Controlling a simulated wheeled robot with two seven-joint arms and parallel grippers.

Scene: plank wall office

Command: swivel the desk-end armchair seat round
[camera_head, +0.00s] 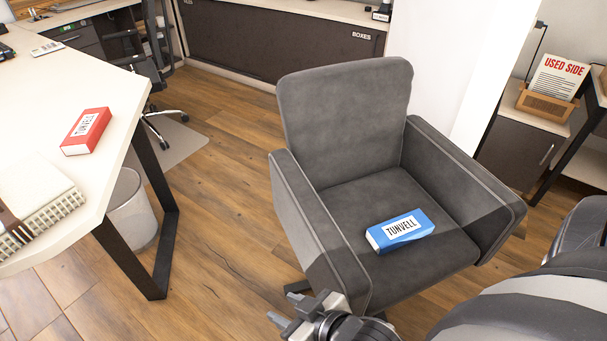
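The grey armchair (345,122) stands near the end of the desk, its backrest away from me and its seat (372,196) open toward me. A blue box labelled TUNVELL (400,231) lies on the front of the seat. My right gripper (281,307) is at the bottom of the picture, by the front of the chair's left armrest (318,235). Its two fingers are apart with nothing seen between them. I cannot tell whether it touches the armrest. The chair's base is mostly hidden under the seat. My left gripper is out of view.
The pale desk (115,90) on the left bears a red box (86,131) and a notebook (40,205). A bin (132,210) stands beneath it. A white pillar (462,70) stands behind the chair. Wooden floor (215,235) is clear between desk and chair.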

